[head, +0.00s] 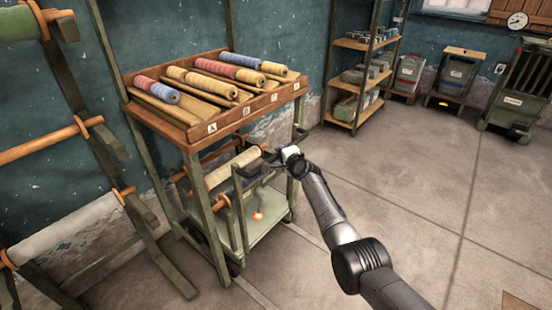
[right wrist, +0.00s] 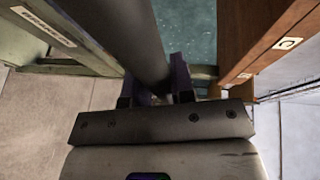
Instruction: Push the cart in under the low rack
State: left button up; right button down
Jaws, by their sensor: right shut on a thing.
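The low rack (head: 190,132) has a wooden slanted top with lettered labels on green-grey legs, and stands against the blue wall. The cart (head: 268,228), a grey-green frame with a flat lower deck and rolls on it, stands at the rack's open front. Its rear part is between the rack's legs and its handle end is at the front edge; how deep it reaches is partly hidden. My right gripper (head: 284,154) is shut on the cart's dark handle bar, which runs between the fingers in the right wrist view (right wrist: 157,90). My left gripper is not in view.
Colored rolls (head: 205,80) lie on the rack top. A roll stand (head: 70,130) is close on the left. A shelf unit (head: 358,75) and bins (head: 455,75) stand along the back. The concrete floor (head: 430,190) to the right is clear.

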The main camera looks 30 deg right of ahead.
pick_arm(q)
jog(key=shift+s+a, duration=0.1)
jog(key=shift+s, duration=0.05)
pick_arm(e)
jog(key=shift+a+f, duration=0.1)
jog(key=shift+f, duration=0.15)
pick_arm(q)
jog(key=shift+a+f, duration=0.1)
pick_arm(e)
jog(key=c, duration=1.3)
grip_release()
jog(key=o, duration=0.3)
jog(key=shift+w+r, duration=0.2)
jog(key=shift+w, duration=0.05)
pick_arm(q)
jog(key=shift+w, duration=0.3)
pick_arm(e)
jog(key=shift+o, duration=0.2)
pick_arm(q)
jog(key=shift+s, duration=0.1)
pick_arm(e)
jog(key=shift+s, duration=0.1)
